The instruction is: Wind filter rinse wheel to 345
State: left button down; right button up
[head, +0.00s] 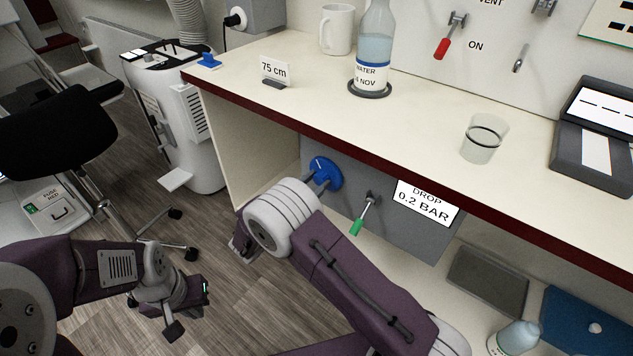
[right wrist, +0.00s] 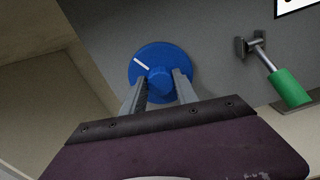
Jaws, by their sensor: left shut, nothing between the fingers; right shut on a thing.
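A blue wheel (head: 326,169) sits on the grey panel under the counter's edge. In the right wrist view the same wheel (right wrist: 147,60) is a blue disc with a raised knob and a white mark. The mark points to the upper left. No numbers or name show around it. My right gripper (right wrist: 160,88) has its fingers on either side of the knob and is shut on it. In the head view my right gripper (head: 319,184) is partly hidden by its own arm. My left gripper (head: 188,308) is shut and empty, low at the left above the floor.
A green-handled lever (head: 364,214) is right of the wheel, beside a "DROP 0.2 BAR" sign (head: 426,202). On the counter stand a bottle (head: 374,50), a mug (head: 337,30), a glass (head: 484,140) and a "75 cm" card (head: 274,70). A black chair (head: 60,130) is at the left.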

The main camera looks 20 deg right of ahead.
pick_arm(q)
jog(key=shift+f, duration=0.25)
pick_arm(e)
jog(key=shift+m, duration=2)
grip_shut()
jog(key=o, duration=1.2)
grip_release()
jog(key=shift+d, duration=0.1)
